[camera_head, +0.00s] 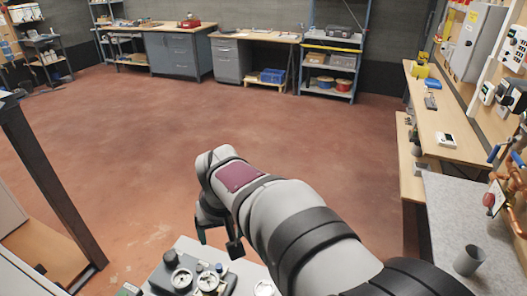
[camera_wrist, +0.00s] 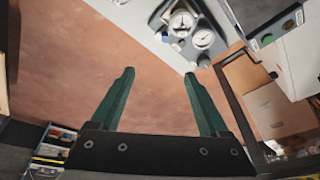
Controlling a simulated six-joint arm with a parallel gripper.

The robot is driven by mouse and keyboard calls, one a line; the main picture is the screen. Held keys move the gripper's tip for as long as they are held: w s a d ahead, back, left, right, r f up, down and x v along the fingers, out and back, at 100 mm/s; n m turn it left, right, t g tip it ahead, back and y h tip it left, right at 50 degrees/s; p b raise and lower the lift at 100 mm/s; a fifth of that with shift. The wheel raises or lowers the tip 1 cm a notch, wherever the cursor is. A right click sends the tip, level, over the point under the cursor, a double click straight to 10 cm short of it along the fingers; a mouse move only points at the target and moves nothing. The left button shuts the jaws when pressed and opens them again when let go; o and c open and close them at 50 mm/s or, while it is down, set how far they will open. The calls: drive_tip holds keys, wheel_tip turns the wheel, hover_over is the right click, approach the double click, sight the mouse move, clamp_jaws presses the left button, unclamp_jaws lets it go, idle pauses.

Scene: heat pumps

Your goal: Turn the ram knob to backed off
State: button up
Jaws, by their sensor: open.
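A grey gauge unit (camera_head: 190,277) with two round white dials and dark knobs stands at the bottom of the head view, partly cut off by the frame edge. A dark round knob (camera_head: 171,257) sits at its far edge. I cannot tell for certain that this is the ram knob, nor read its setting. The gauge unit (camera_wrist: 196,30) is also at the top of the wrist view, beyond my fingertips. My gripper (camera_head: 218,236) is open and empty, apart from the unit. Its two green fingers (camera_wrist: 160,75) are spread with bare floor between them.
A workbench (camera_head: 447,110) with copper pipework and wall boxes runs along the right. Cabinets (camera_head: 178,52) and a shelf rack (camera_head: 330,70) line the back wall. A dark post (camera_head: 50,185) stands at the left. The red floor in the middle is clear.

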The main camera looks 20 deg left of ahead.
sight(170, 256)
drive_tip(key=s+a+f+n+y, duration=0.1)
drive_tip(key=s+a+f+n, duration=0.1)
drive_tip(key=a, duration=0.5)
drive_tip(key=s+a+f+n, duration=0.2)
drive_tip(key=a, duration=0.4)
drive_tip(key=x, duration=1.5)
drive_tip(key=shift+w+a, duration=0.25)
drive_tip(key=shift+w, duration=0.2)
clamp_jaws()
